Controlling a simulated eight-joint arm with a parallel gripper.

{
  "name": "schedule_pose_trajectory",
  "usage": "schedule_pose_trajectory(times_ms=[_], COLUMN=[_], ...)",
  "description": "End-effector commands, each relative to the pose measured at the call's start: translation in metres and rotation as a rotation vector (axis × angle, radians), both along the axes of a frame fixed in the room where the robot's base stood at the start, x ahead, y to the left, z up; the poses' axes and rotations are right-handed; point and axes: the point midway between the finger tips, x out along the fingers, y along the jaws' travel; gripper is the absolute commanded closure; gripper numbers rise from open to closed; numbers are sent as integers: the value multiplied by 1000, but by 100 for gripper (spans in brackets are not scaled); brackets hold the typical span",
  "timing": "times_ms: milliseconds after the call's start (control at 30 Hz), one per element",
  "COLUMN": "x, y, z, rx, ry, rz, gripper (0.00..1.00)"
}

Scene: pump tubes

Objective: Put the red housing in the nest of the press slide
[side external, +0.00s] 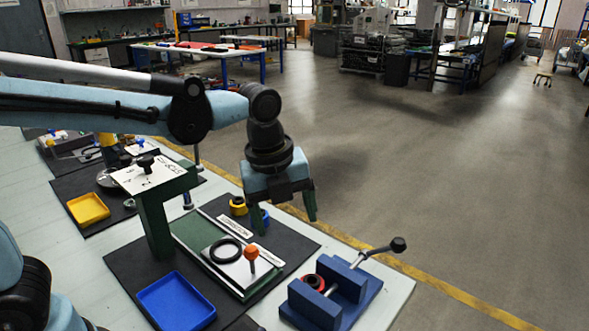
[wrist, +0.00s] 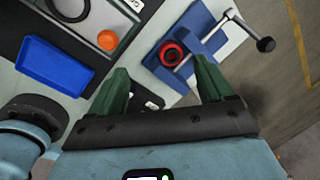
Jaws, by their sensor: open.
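The red housing (side external: 313,282) is a short red ring with a dark centre. It sits between the jaws of the blue vise (side external: 365,291); I cannot tell whether they clamp it. In the wrist view the housing (wrist: 171,54) lies between and slightly beyond my fingertips. My gripper (side external: 285,214) is open and empty, with green fingers pointing down, above and behind the vise. The press slide (side external: 238,268) is a pale plate with an orange knob (side external: 251,254) in a green frame. A black ring (side external: 225,250) on it looks like the nest, and nothing shows inside it.
The green press column (side external: 154,222) with a white top plate stands left of the slide. A blue tray (side external: 176,302) lies in front. The vise's bar handle (side external: 378,250) sticks out to the right. Yellow and blue round parts (side external: 238,206) stand behind the slide.

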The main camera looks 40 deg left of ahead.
Motion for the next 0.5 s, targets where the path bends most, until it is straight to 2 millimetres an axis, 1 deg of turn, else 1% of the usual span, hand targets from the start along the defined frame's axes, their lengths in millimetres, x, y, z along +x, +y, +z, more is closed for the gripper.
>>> schedule_pose_trajectory(times_ms=[33,100,200,300,400,500], x=[5,9,14,17,19,19], y=[-10,-21,-35,-47,-54,-57], z=[-2,-4,-9,-13,-16,-18], rx=[25,57,92,114,126,129], ry=[19,46,82,111,129,138], rz=[-126,-310,-547,-735,-860,-925], gripper=[19,19,19,19,19,19])
